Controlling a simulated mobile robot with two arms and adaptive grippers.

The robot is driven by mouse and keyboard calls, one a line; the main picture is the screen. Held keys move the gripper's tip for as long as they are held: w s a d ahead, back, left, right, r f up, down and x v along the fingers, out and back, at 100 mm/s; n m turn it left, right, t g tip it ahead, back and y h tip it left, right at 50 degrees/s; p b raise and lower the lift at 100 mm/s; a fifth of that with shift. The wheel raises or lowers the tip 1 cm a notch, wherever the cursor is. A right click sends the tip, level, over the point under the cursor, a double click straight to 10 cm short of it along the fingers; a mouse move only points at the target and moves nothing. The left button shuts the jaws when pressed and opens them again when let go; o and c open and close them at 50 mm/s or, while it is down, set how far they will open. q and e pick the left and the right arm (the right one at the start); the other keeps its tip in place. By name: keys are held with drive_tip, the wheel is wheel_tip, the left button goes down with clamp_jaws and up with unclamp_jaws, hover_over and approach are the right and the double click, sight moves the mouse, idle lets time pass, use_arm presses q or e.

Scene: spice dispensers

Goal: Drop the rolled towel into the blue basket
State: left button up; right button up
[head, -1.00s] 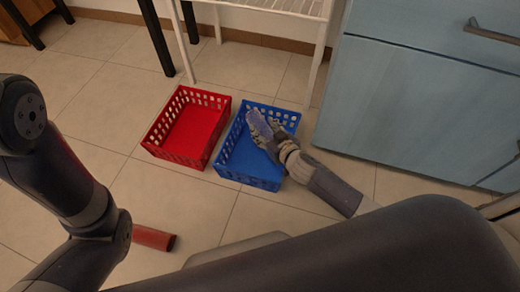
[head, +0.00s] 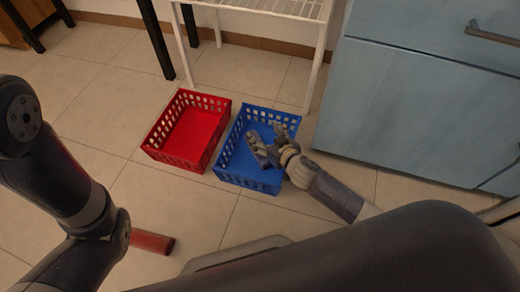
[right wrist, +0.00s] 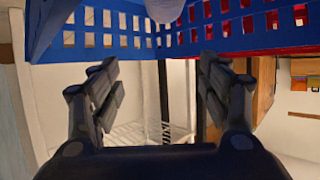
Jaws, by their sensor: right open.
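The blue basket (head: 248,178) stands on the tiled floor in the head view. My right gripper (head: 268,143) is over and partly inside it, with its fingers spread. In the right wrist view the right gripper (right wrist: 158,95) shows open with nothing between its fingers. A pale, rounded thing (right wrist: 165,8), possibly the rolled towel, shows at the top edge by the blue basket's wall (right wrist: 110,30). I cannot make out the towel in the head view; the gripper covers part of the basket floor. My left gripper is not in view.
A red basket (head: 187,158) stands close to the left of the blue one. A blue cabinet (head: 410,115) is at the right, and a white wire rack (head: 285,8) is behind. A red cylinder (head: 152,242) lies on the floor beside my left arm. Floor between is clear.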

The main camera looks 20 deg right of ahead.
drive_tip(key=v, duration=1.1)
drive_tip(key=shift+s+r, duration=0.2)
drive_tip(key=shift+s, duration=0.15)
